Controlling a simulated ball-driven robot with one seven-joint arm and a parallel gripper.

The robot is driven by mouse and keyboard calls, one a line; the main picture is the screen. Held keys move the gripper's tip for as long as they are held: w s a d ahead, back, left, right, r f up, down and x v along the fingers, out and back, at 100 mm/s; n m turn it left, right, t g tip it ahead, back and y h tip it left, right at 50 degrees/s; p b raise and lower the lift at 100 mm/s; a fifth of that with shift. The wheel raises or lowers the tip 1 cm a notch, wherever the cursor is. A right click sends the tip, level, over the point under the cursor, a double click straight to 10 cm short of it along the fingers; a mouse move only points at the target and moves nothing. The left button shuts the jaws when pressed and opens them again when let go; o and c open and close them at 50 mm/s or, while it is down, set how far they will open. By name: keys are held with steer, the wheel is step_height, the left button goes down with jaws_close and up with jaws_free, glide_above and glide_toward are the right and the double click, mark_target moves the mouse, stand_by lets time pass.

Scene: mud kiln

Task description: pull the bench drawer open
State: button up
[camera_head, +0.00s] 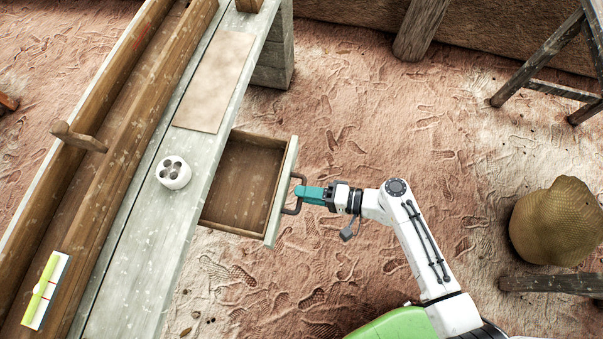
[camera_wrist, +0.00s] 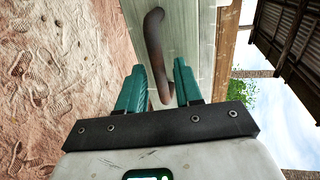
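The bench drawer (camera_head: 240,187) stands well out from the side of the pale wooden bench (camera_head: 158,259), and its inside looks empty. Its dark curved handle (camera_head: 299,192) is on the outer front face. My gripper (camera_head: 299,193) is at this handle, reaching in from the right. In the wrist view the handle (camera_wrist: 155,50) runs between the two teal fingers of my gripper (camera_wrist: 160,66). The drawer front (camera_wrist: 195,45) lies behind the handle.
A white pot with holes (camera_head: 173,172) and a flat tan board (camera_head: 214,82) lie on the bench top. A lumpy tan sack (camera_head: 553,222) and a wooden stool (camera_head: 540,85) stand at the right. The sandy floor around the drawer is clear.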

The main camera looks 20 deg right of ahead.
steer(key=b+v, duration=0.1)
steer(key=v, duration=0.8)
stand_by(0.3)
